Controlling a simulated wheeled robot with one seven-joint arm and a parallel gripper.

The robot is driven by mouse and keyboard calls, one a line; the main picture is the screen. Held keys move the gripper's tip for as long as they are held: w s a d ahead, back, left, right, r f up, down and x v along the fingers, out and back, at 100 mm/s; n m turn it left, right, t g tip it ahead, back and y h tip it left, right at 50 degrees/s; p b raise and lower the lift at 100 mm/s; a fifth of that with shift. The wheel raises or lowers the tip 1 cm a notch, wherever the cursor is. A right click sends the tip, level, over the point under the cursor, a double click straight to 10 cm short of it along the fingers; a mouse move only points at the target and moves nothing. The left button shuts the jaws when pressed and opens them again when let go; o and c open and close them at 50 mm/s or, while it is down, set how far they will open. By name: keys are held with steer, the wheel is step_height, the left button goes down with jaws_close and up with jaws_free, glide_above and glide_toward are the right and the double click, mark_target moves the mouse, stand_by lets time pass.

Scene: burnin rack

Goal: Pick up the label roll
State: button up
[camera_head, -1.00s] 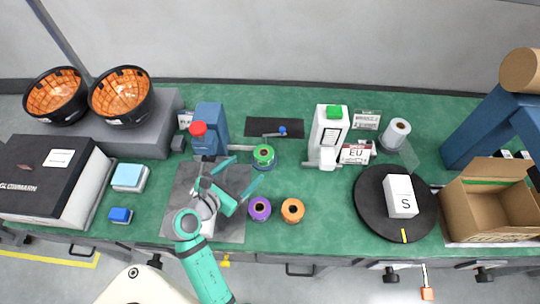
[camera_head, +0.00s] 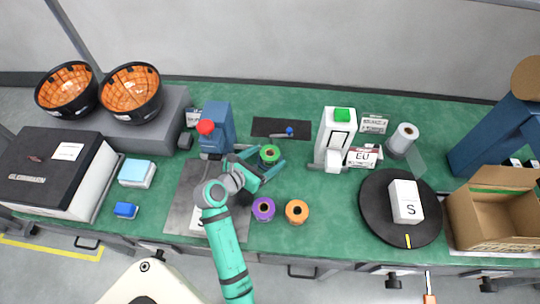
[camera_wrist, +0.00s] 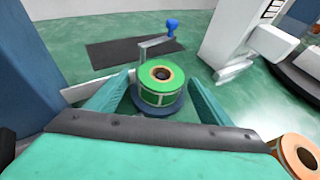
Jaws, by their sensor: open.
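A label roll with a green top (camera_head: 270,153) stands upright on a dark round base on the green bench. In the wrist view the green roll (camera_wrist: 160,82) shows its dark core hole and white and green side bands. My gripper (camera_head: 263,160) is open, with one teal finger on each side of the green roll and its base. In the wrist view gaps show between the fingers and the roll, so it is not held. A purple roll (camera_head: 263,209) and an orange roll (camera_head: 297,212) stand nearer the bench's front edge; the orange roll also shows in the wrist view (camera_wrist: 296,154).
A blue stand with a red cap (camera_head: 214,130) is close on the left. A dark mat (camera_head: 283,128) with a small blue-knobbed part lies behind. A white box-shaped dispenser (camera_head: 334,138) stands to the right. A black turntable (camera_head: 377,217) is farther right.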

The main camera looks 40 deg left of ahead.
steer(key=shift+x, duration=0.8)
steer(key=shift+c, duration=0.3)
steer(key=c, duration=1.1)
